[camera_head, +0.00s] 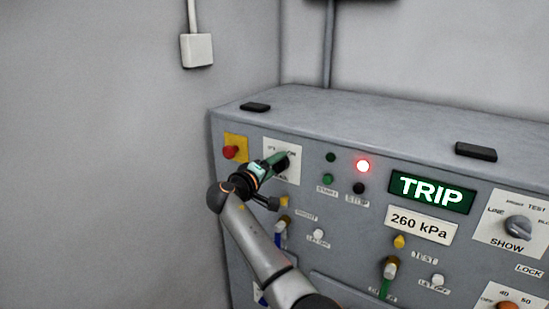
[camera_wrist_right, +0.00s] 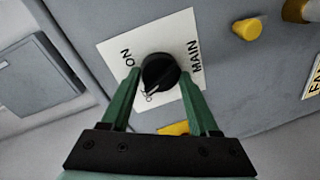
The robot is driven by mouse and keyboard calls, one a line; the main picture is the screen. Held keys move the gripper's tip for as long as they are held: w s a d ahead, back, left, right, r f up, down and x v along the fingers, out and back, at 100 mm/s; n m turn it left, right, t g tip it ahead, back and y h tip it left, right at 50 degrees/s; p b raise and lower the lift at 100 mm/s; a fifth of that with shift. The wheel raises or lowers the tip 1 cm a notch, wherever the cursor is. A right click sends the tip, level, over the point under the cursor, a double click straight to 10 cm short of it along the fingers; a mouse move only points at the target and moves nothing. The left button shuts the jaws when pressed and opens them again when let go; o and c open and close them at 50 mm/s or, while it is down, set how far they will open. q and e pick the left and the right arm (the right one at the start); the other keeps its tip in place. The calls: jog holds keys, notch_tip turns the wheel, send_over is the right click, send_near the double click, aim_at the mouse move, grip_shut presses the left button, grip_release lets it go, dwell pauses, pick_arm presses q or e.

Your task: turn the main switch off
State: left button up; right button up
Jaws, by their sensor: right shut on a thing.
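The main switch is a black rotary knob (camera_wrist_right: 159,72) on a white plate (camera_wrist_right: 112,50) lettered ON and MAIN. In the wrist view, my right gripper (camera_wrist_right: 159,78) has a green finger on each side of the knob and is shut on it. In the head view, my right gripper (camera_head: 277,163) covers most of the knob in front of the white plate (camera_head: 293,168). My left gripper is not in view.
A red button (camera_head: 230,152) on a yellow plate is left of the switch. A red lamp (camera_head: 362,166) is lit, and a display (camera_head: 431,192) reads TRIP. A sign (camera_head: 421,225) reads 260 kPa.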

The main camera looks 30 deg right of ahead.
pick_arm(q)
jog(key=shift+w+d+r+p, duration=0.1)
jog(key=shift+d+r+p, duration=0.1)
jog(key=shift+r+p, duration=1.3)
pick_arm(e)
jog(key=shift+w+r+n+g, duration=0.1)
jog(key=shift+n+g, duration=0.2)
jog(key=shift+n, duration=1.8)
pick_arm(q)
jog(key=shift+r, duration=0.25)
pick_arm(e)
jog(key=o, duration=1.4)
jog(key=shift+c, duration=0.2)
pick_arm(q)
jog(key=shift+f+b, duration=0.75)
jog(key=shift+b, duration=0.2)
pick_arm(e)
jog(key=v, duration=1.2)
jog(key=shift+a, duration=0.3)
